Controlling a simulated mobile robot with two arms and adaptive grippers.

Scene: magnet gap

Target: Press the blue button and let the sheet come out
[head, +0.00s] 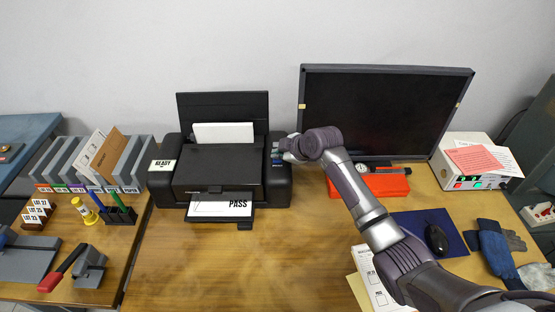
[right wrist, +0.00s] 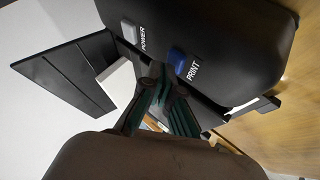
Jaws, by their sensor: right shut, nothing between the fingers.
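The black printer (head: 218,160) stands on the wooden desk, with blank white paper (head: 223,132) in its rear feeder. A white sheet marked PASS (head: 220,209) lies in the front output tray, part of it out in view. In the right wrist view the blue button (right wrist: 178,55), labelled PRINT, sits on the printer's side panel beside a grey POWER button (right wrist: 129,32). My right gripper (right wrist: 158,82) is shut and empty, its tips close to the blue button. They look beside it; I cannot tell whether they touch it. My left gripper is out of view.
A dark monitor (head: 385,110) stands right of the printer, with an orange-red item (head: 385,184) before it. Papers, a mouse (head: 436,239) and gloves (head: 497,250) lie at the right. A side table at the left holds files and stamps. The desk before the printer is clear.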

